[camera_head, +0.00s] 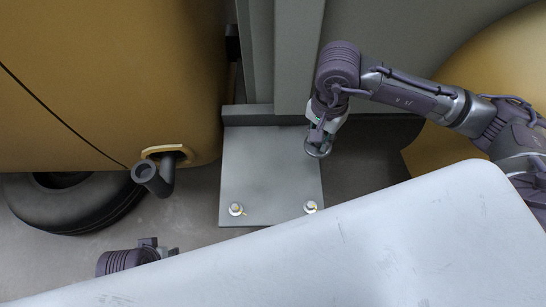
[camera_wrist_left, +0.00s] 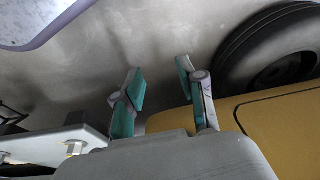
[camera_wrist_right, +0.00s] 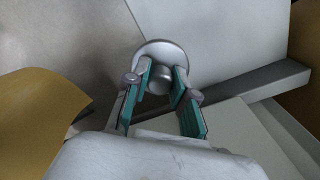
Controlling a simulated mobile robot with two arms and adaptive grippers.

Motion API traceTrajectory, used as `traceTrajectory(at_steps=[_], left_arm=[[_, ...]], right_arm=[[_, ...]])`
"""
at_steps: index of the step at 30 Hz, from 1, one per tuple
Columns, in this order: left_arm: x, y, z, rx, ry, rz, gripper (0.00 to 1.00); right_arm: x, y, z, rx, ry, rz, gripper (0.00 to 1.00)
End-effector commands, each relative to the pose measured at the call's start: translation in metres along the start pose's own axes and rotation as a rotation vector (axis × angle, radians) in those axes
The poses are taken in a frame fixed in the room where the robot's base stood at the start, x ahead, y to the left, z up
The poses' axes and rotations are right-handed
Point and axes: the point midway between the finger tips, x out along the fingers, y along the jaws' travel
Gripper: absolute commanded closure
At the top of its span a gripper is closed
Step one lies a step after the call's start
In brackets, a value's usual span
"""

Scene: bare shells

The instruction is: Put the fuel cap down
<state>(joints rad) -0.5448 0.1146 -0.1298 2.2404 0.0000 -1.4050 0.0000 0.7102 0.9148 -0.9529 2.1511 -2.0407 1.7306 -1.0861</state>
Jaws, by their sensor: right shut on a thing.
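The fuel cap (camera_wrist_right: 174,50) is a round grey metal disc with a short knob, seen in the right wrist view. My right gripper (camera_wrist_right: 162,80) is shut on the knob, with one green-padded finger on each side. In the head view the cap (camera_head: 318,150) hangs at the tip of the right gripper (camera_head: 320,128), above the grey base plate (camera_head: 265,175). My left gripper (camera_wrist_left: 160,80) is open and empty in the left wrist view, fingers apart above the floor. In the head view the left fingers are hardly visible.
A yellow vehicle body (camera_head: 90,90) with a black tyre (camera_head: 70,205) stands at the left. A dark bent pipe (camera_head: 152,178) sticks out of it. A grey post (camera_head: 285,50) rises from the bolted plate. Another yellow shape (camera_head: 500,65) is behind my right arm.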

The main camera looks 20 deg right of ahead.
Motion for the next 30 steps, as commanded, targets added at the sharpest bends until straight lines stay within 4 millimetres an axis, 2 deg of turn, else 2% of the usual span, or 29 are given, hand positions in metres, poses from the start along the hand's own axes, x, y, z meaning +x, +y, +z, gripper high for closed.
traceTrajectory(at_steps=[2, 5, 17, 19, 26, 30], left_arm=[[-0.007, -0.001, -0.001, 0.0, 0.005, -0.001, 0.6], [-0.014, -0.001, -0.002, -0.001, 0.008, -0.002, 0.6], [-0.055, -0.002, -0.001, -0.003, 0.03, -0.005, 0.6], [-0.053, -0.002, -0.001, -0.003, 0.028, -0.005, 0.6], [-0.052, -0.002, 0.0, -0.003, 0.029, -0.005, 0.6], [-0.047, -0.002, 0.001, -0.003, 0.029, -0.005, 0.6]], right_arm=[[0.006, 0.002, 0.001, 0.033, 0.0, -0.001, 0.99], [0.013, -0.006, 0.004, 0.05, -0.001, -0.002, 0.99], [0.065, -0.087, 0.032, 0.048, -0.002, 0.0, 0.99], [0.07, -0.097, 0.034, 0.049, 0.0, 0.0, 0.99], [0.081, -0.107, 0.037, 0.049, 0.001, 0.001, 0.99], [0.101, -0.106, 0.038, 0.049, 0.0, 0.003, 0.99]])
